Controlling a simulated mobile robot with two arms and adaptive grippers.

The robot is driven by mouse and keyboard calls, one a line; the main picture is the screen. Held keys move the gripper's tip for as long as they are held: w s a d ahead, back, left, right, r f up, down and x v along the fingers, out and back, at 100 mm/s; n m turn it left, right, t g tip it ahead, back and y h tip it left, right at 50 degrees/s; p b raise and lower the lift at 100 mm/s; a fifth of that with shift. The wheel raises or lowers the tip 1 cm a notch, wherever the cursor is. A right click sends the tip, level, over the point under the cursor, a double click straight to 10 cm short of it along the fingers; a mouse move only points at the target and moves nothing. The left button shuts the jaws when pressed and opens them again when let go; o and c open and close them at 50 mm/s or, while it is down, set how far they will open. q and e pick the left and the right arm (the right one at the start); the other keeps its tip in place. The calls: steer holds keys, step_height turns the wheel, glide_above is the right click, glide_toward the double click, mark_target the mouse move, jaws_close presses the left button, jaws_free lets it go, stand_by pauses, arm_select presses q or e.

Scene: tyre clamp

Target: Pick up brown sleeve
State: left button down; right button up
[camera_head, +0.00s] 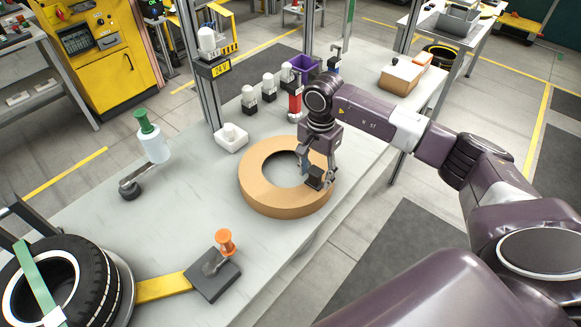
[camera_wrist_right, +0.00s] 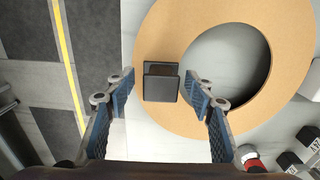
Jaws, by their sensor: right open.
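The brown sleeve (camera_head: 262,194) is a thick tan ring lying flat on the grey workbench (camera_head: 190,205). In the wrist view the sleeve (camera_wrist_right: 225,22) fills the upper right, with its open hole beside a small dark block (camera_wrist_right: 161,82) on its ring. My right gripper (camera_head: 317,176) is over the sleeve's right side, pointing down. In the wrist view its open fingers (camera_wrist_right: 160,92) stand either side of the dark block, with a gap at each side. No grip on the sleeve shows. My left gripper is not in view.
A tyre (camera_head: 105,283) is at the lower left, near an orange-knobbed clamp (camera_head: 224,243). A green-topped bottle (camera_head: 153,145) stands at left. Behind the sleeve are a white block (camera_head: 231,138), a metal post (camera_head: 200,85) and a purple bin (camera_head: 306,66). The bench's front edge is close to the sleeve.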

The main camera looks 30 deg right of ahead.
steer(key=shift+f, duration=0.2)
jaws_close()
steer(key=shift+w+r, duration=0.1)
steer(key=shift+r, duration=0.1)
stand_by(0.4)
